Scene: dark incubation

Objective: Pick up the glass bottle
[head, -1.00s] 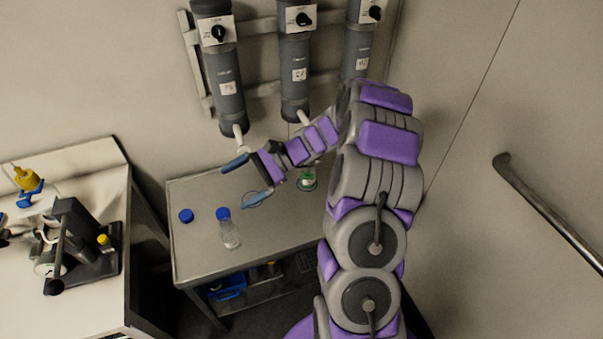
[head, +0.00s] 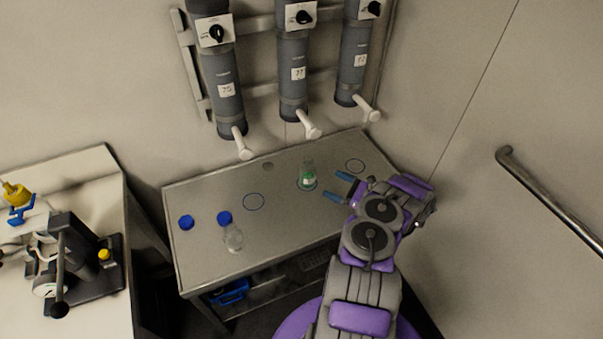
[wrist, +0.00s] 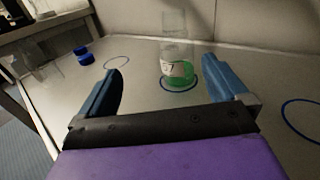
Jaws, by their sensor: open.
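A clear glass bottle (head: 308,175) with green contents and a white label stands upright on a blue ring on the metal table (head: 205,258). In the wrist view the bottle (wrist: 177,60) is upright beyond my gripper (wrist: 165,92), seen between its two blue fingers. In the head view my gripper (head: 344,187) is right of the bottle, open and empty, with its fingers pointing toward it. A second clear bottle (head: 233,238), seemingly empty, stands at the table's front left.
Two blue caps (head: 186,222) (head: 224,217) are at the table's left. Grey cylinders (head: 293,75) with white spouts hang on the wall above the table. A side bench (head: 80,180) with equipment stands left. Empty blue rings (head: 253,201) mark bare tabletop.

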